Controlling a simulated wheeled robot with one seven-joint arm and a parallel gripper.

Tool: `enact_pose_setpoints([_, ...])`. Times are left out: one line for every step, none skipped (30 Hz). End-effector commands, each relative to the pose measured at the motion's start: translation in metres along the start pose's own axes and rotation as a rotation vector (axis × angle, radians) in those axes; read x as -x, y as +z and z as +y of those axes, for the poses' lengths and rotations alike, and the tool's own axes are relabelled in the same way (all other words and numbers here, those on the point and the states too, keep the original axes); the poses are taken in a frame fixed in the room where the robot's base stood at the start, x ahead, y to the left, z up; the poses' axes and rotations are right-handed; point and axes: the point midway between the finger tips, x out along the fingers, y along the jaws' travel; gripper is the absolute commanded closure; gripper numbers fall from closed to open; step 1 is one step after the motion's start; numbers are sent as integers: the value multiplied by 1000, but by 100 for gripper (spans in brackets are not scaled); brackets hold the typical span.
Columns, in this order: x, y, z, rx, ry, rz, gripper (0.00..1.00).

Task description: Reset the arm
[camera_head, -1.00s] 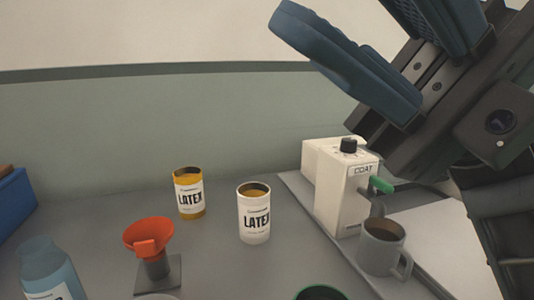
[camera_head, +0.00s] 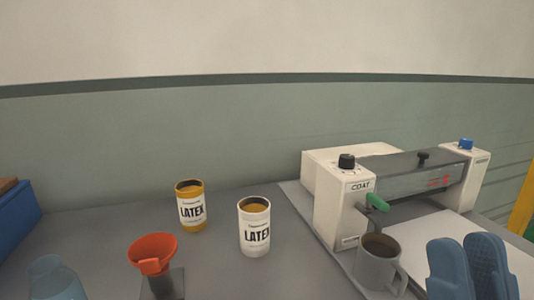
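My gripper (camera_head: 468,262) shows at the bottom right only as two blue padded fingertips, pointing up. They appear side by side in the picture, and the angle hides how wide the gap between them is. No held object shows between them. The rest of my arm is out of view. The fingertips are in front of the white sheet on the coating machine (camera_head: 340,205), to the right of a grey mug (camera_head: 372,268) with dark brown contents.
A yellow latex can (camera_head: 191,212) and a white latex can (camera_head: 254,238) stand mid-table. An orange funnel (camera_head: 153,250) sits on a grey stand at the front left. A blue bottle (camera_head: 55,282) and a blue bin (camera_head: 15,222) are at left. The green-grey wall is behind.

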Motion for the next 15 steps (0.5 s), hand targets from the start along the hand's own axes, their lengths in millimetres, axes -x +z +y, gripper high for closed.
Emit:
enact_pose_setpoints([15,3,2,-9,28,-74,76])
enact_pose_setpoints([24,5,4,-13,44,-115,76])
enact_pose_setpoints([37,8,6,-15,62,-170,76])
enact_pose_setpoints([46,9,7,-17,75,-211,76])
enact_pose_setpoints([56,10,8,-20,88,-252,76])
enact_pose_setpoints([69,11,10,-20,102,-308,76])
enact_pose_setpoints([79,12,11,-22,112,-350,76])
enact_pose_setpoints([90,12,12,-23,122,-392,76])
enact_pose_setpoints([104,12,14,-23,133,-449,76])
enact_pose_setpoints([114,11,14,-23,140,-491,76])
enact_pose_setpoints([125,10,16,-22,146,-534,76])
enact_pose_setpoints([139,8,17,-22,154,-591,76])
enact_pose_setpoints([150,6,18,-21,158,-635,76])
enact_pose_setpoints([160,4,19,-19,161,-678,76])
enact_pose_setpoints([175,0,20,-17,165,-736,76])
